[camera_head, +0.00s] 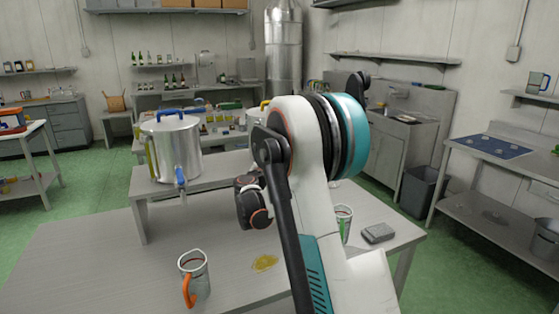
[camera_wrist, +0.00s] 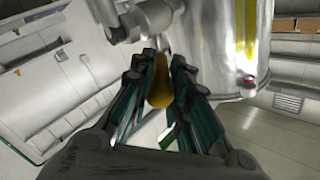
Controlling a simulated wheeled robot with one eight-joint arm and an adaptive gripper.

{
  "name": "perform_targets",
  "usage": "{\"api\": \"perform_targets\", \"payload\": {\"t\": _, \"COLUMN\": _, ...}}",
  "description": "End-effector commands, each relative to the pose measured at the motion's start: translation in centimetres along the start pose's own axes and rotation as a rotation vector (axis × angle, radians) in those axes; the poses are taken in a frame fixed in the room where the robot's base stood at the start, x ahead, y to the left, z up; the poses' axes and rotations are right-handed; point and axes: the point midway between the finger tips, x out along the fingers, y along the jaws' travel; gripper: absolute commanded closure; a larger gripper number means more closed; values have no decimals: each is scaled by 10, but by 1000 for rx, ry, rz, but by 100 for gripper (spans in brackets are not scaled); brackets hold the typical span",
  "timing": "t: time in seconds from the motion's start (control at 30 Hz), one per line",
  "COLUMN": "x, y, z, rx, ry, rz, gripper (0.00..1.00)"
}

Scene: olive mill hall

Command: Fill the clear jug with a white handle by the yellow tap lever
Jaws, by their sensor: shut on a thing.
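In the wrist view a yellow tap lever (camera_wrist: 161,88) stands between the fingers of my gripper (camera_wrist: 162,72), which is shut on it. The lever belongs to a tap (camera_wrist: 150,18) beside a shiny steel tank (camera_wrist: 215,45). In the head view my arm hides the gripper and the lever. A steel tank with a yellow lid handle (camera_head: 265,103) shows partly behind my arm. I cannot make out a clear jug with a white handle in either view; the space below the tap is hidden.
A clear jug with an orange handle (camera_head: 195,274) stands on the front table, near a yellow spill (camera_head: 264,263). A cup with green marks (camera_head: 343,221) and a grey block (camera_head: 378,233) are at right. A tank with a blue tap (camera_head: 174,148) stands on the raised shelf.

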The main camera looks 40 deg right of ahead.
Motion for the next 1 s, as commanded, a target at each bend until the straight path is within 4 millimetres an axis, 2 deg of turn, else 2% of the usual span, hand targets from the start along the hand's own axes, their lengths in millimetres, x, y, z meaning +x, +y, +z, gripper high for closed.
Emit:
{"api": "perform_targets", "payload": {"t": 0.03, "x": 0, "y": -1, "z": 0, "rx": -1, "ry": 0, "rz": -2, "gripper": 79}}
{"api": "perform_targets", "payload": {"t": 0.1, "x": 0, "y": -1, "z": 0, "rx": -1, "ry": 0, "rz": -2, "gripper": 65}}
{"api": "perform_targets", "payload": {"t": 0.4, "x": 0, "y": 0, "z": 0, "rx": 0, "ry": 0, "rz": -1, "gripper": 65}}
{"api": "perform_targets", "payload": {"t": 0.53, "x": -6, "y": -1, "z": 0, "rx": 0, "ry": -1, "rz": -2, "gripper": 65}}
{"api": "perform_targets", "payload": {"t": 0.67, "x": -24, "y": -1, "z": 0, "rx": 0, "ry": -2, "rz": -4, "gripper": 65}}
{"api": "perform_targets", "payload": {"t": 1.0, "x": -92, "y": -1, "z": 0, "rx": -1, "ry": -2, "rz": -4, "gripper": 65}}
